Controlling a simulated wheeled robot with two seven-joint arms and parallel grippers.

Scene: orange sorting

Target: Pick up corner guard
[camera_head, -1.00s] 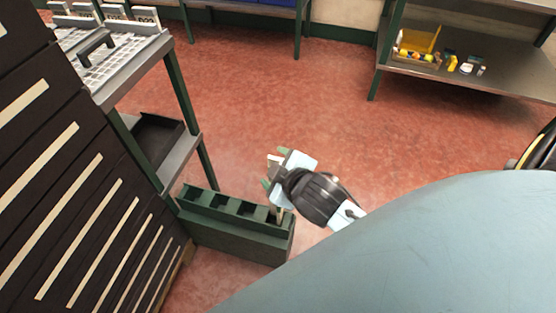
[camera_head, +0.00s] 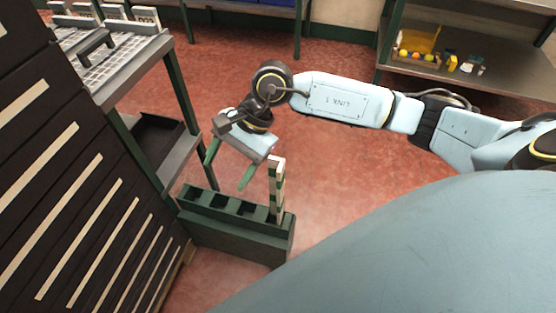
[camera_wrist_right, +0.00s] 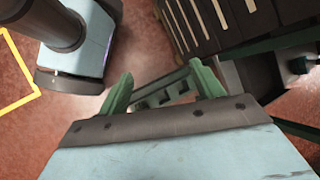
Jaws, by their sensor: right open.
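The corner guard (camera_head: 276,188) looks like a narrow cream post with green marks. It stands upright in the right end slot of a dark green slotted holder (camera_head: 240,240) on the floor. My right gripper (camera_head: 228,165) is open and empty, above the holder and to the left of the post, with its green fingers pointing down. In the right wrist view, the open fingers (camera_wrist_right: 161,78) frame part of the holder (camera_wrist_right: 155,101); I cannot make out the post there. My left gripper is not in view.
A dark drawer cabinet (camera_head: 70,180) and a metal rack with a black tray (camera_head: 155,138) stand close on the left. A shelf (camera_head: 470,75) with small coloured items is at the back right. The red floor between is clear.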

